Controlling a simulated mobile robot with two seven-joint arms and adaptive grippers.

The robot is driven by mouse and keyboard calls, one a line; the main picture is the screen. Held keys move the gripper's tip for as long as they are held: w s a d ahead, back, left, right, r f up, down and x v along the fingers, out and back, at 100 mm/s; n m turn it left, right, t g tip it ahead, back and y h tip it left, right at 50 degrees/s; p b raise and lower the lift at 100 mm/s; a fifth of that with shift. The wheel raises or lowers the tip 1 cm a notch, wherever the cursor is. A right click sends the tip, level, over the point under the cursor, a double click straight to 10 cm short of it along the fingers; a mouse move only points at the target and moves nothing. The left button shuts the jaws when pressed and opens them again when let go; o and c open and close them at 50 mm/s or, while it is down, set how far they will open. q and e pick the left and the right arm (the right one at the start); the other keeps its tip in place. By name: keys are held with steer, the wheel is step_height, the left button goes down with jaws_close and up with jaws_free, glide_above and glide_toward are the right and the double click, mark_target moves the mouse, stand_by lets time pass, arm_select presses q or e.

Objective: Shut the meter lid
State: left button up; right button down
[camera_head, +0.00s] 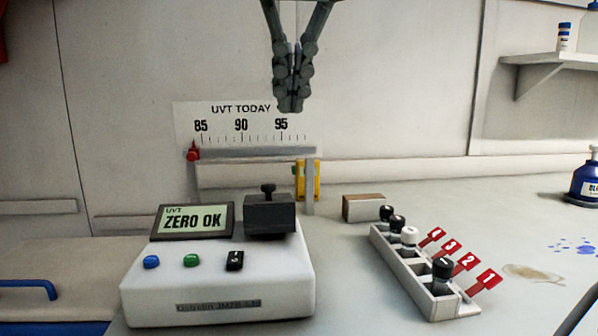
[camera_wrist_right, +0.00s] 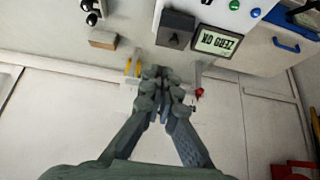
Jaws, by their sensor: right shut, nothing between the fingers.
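The meter (camera_head: 215,285) is a white box on the bench with a display (camera_head: 192,221) reading "UVT ZERO OK". Its dark lid (camera_head: 270,216) with a black knob (camera_head: 268,190) on top sits at the back right of the meter, beside the display. The lid looks level, with no gap visible below it. The lid also shows in the right wrist view (camera_wrist_right: 175,28). My right gripper (camera_head: 291,106) is shut and empty, in front of the wall scale and above and behind the lid in the picture, apart from it. My left gripper is out of view.
A white rack (camera_head: 408,273) with capped vials and numbered red tags stands right of the meter. A brown block (camera_head: 363,208) lies behind it. The "UVT TODAY" scale (camera_head: 241,125) has a red marker (camera_head: 193,152). A yellow piece (camera_head: 314,180) stands below the scale. A blue bottle (camera_head: 586,182) is far right.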

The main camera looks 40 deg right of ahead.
glide_above(287, 199)
steer(key=s+a, duration=0.1)
steer(key=s, duration=0.1)
step_height(287, 199, down, 8)
steer(key=shift+a+b, duration=0.1)
steer(key=shift+b, duration=0.2)
step_height(287, 199, down, 2)
steer(key=shift+f, duration=0.25)
steer(key=shift+s+f, duration=0.1)
steer(key=shift+f, duration=0.65)
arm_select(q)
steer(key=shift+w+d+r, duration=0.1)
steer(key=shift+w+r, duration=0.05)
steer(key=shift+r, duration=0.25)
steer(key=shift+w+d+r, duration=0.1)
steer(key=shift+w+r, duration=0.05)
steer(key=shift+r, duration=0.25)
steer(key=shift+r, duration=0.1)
arm_select(e)
steer(key=shift+a, duration=0.1)
